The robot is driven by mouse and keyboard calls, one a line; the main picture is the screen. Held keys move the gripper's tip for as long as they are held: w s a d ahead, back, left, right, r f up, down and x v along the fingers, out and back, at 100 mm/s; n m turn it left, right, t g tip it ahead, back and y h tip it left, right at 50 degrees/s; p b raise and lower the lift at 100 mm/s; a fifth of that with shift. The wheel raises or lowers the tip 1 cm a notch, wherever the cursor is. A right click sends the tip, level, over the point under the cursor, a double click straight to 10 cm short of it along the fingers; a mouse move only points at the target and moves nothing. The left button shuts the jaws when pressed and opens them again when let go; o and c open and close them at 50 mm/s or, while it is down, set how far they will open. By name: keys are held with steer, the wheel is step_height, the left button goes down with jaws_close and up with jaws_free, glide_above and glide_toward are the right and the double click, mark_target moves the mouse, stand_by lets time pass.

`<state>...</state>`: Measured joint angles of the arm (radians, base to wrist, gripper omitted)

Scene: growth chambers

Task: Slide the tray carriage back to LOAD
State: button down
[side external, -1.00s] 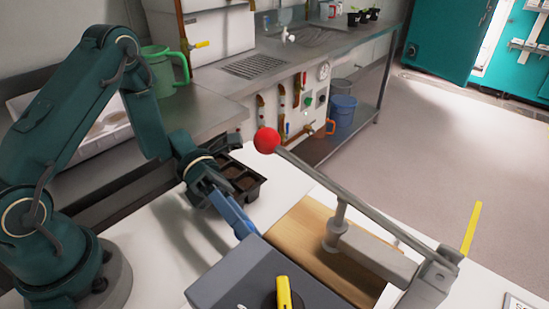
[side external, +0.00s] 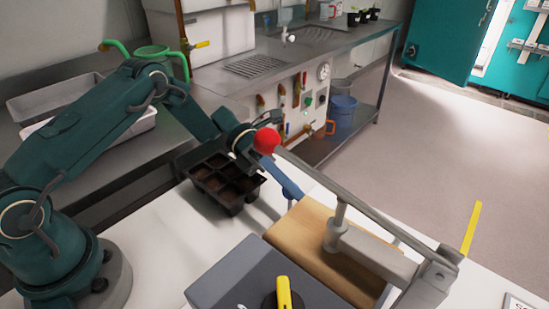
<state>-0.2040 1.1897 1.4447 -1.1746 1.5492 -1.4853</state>
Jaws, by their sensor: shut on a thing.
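My gripper (side external: 290,188) has blue fingers that reach down to the back left edge of the wooden board (side external: 300,240). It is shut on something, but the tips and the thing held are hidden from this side. I cannot make out the tray carriage or a LOAD mark. A black tray (side external: 232,207) with several soil-filled cells sits on the white surface, left of my gripper and apart from it. A grey lever (side external: 345,192) with a red ball knob (side external: 267,140) crosses in front of my wrist; I cannot tell whether they touch.
A dark grey box (side external: 240,275) with a yellow-handled knob (side external: 284,294) stands in front. The lever's grey bracket (side external: 430,285) is at the right. A steel bench (side external: 200,95) with a green jug (side external: 160,52) lies behind. White surface (side external: 165,240) is clear front left.

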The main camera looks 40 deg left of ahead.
steer(key=shift+a+f, duration=0.15)
steer(key=shift+f, duration=0.1)
steer(key=c, duration=0.5)
jaws_free()
steer(key=shift+r, duration=0.1)
steer(key=shift+v, duration=2.5)
